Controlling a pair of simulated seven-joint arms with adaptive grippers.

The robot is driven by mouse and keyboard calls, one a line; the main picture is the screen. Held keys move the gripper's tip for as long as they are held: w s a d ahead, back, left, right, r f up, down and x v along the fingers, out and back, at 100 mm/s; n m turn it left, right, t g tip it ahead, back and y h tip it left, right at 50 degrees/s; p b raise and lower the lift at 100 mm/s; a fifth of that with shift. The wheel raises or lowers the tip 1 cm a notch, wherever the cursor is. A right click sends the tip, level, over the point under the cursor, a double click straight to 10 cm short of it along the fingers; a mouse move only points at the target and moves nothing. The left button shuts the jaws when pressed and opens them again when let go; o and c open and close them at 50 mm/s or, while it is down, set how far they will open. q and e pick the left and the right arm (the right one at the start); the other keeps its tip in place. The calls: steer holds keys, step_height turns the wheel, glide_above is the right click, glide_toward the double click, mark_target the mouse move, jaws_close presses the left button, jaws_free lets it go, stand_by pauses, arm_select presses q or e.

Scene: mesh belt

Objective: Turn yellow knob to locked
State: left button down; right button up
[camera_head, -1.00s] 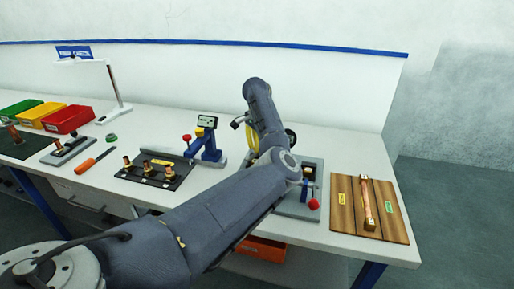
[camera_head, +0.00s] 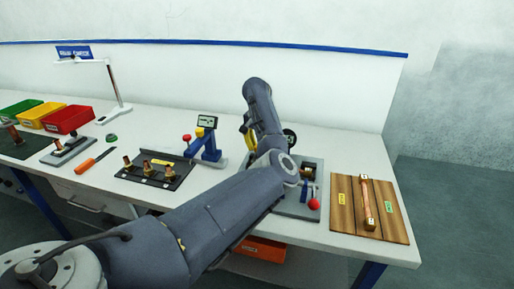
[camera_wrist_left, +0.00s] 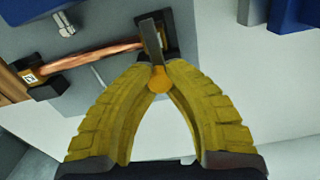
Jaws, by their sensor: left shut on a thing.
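My left gripper has yellow ribbed fingers (camera_wrist_left: 158,78) whose tips are closed on a small round orange-yellow knob (camera_wrist_left: 158,82) in the left wrist view. A flat grey bar (camera_wrist_left: 152,40) stands out above the knob, near a dark block. In the head view, my arm hides most of the gripper and the knob; only some yellow (camera_head: 249,137) shows beside the wrist link. The grey fixture plate (camera_head: 297,208) lies beneath, with a red ball (camera_head: 313,203) and blue parts at its front. My right gripper is not in view.
A wooden board (camera_head: 347,213) with a copper bar (camera_head: 367,205) lies right of the fixture. A blue stand with a display (camera_head: 207,122) and a black tray (camera_head: 136,174) with copper fittings lie to the left. A copper rod (camera_wrist_left: 95,57) runs left of the knob.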

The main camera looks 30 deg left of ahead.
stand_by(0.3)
arm_select(q)
steer(key=c, duration=1.2)
jaws_free()
steer(key=shift+o, duration=0.2)
step_height(320, 180, up, 12)
